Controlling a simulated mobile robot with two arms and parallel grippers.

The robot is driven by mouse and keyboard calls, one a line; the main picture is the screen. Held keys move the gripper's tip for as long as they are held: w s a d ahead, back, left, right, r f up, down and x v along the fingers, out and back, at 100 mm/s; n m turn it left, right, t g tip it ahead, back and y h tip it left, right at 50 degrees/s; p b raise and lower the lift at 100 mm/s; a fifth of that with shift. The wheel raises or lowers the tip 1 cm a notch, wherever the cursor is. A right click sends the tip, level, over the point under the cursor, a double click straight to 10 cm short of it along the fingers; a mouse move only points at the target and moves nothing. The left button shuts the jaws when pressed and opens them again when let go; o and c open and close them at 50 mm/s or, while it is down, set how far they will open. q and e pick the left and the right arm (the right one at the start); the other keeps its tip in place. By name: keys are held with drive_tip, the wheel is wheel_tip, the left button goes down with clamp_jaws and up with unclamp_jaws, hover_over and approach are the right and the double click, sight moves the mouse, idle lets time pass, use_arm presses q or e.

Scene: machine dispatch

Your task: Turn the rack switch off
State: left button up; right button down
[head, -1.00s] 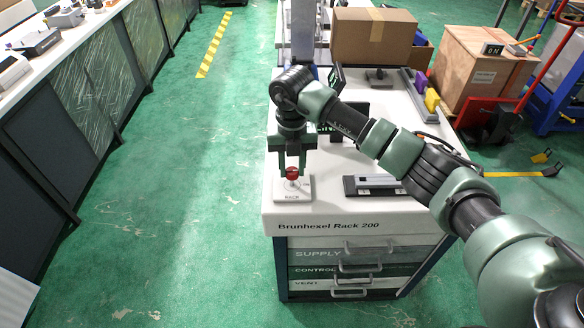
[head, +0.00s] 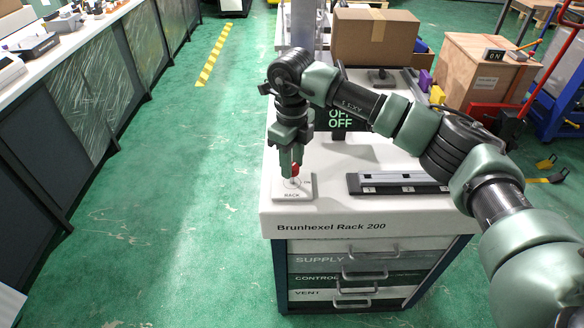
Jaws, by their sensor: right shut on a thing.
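The rack switch is a red knob (head: 296,169) on a white plate (head: 303,190) marked RACK, at the front left corner of the white bench top. My right gripper (head: 292,168) comes down over the plate from above and is shut on the red knob, which its fingers partly hide. My left gripper is not in view.
A grey slotted strip (head: 398,183) lies on the bench top (head: 345,212) right of the switch. Labelled drawers (head: 345,262) are below the front edge. A cardboard box (head: 374,36) stands at the back, a wooden crate (head: 470,65) behind right. The green floor at left is clear.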

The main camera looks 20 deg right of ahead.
drive_tip(key=n+b, duration=0.1)
drive_tip(key=n, duration=0.2)
drive_tip(key=shift+w+n+b, duration=0.1)
drive_tip(key=shift+n+b, duration=0.2)
drive_tip(key=shift+b, duration=0.05)
drive_tip(key=shift+r+n+b, duration=0.1)
drive_tip(key=shift+n+b, duration=0.45)
drive_tip(key=shift+n, duration=1.15)
drive_tip(key=c, duration=1)
unclamp_jaws()
wheel_tip(320, 180, up, 8)
drive_tip(key=shift+f+b, duration=0.15)
drive_tip(key=shift+b, duration=0.25)
